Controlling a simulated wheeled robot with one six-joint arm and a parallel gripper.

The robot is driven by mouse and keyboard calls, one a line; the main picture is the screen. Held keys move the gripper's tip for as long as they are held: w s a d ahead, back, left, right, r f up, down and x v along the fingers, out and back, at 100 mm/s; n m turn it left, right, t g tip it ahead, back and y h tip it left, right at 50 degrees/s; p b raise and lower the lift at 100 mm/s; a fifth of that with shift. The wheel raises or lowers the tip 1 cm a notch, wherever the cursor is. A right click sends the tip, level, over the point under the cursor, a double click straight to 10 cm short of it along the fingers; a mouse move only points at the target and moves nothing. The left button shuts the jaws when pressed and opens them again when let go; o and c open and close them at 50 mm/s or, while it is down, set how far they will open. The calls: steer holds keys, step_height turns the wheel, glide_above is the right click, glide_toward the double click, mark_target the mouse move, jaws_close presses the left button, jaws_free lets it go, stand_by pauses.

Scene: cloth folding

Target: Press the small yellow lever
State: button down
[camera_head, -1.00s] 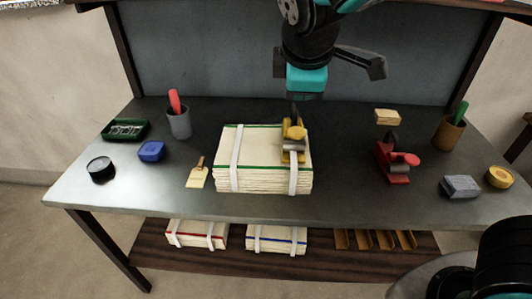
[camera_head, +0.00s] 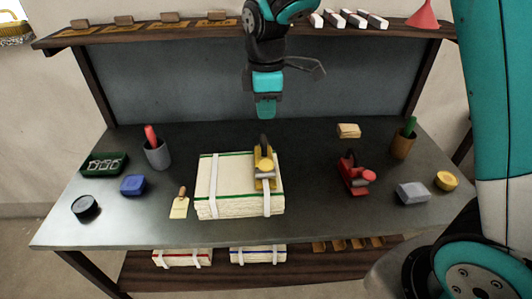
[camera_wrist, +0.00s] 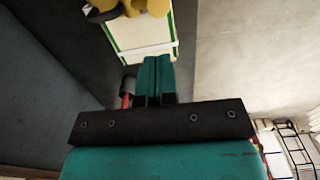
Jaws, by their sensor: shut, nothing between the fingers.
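A yellow tool (camera_head: 264,181) with a dark handle sits on the right part of a strapped stack of pale sheets (camera_head: 226,178). Its rounded yellow piece (camera_head: 263,164) faces the front and looks like the small lever, though its exact shape is hard to tell. My gripper (camera_head: 265,112) hangs above and behind the tool, apart from it, with its teal fingers together and empty. In the wrist view the shut fingers (camera_wrist: 155,62) point toward the stack (camera_wrist: 140,32), and part of the yellow tool (camera_wrist: 128,8) is cut off at the top edge.
A red tool (camera_head: 353,176), a grey block (camera_head: 412,193) and a yellow roll (camera_head: 446,181) stand right. A grey cup (camera_head: 157,155), green tray (camera_head: 104,164), blue block (camera_head: 133,185) and scraper (camera_head: 180,206) stand left. An upper shelf (camera_head: 195,37) runs behind.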

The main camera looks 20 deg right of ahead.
mark_target(266, 164)
step_height(266, 164, down, 14)
steer(key=p, duration=0.3)
steer(key=shift+p, duration=0.4)
steer(key=shift+a, duration=0.1)
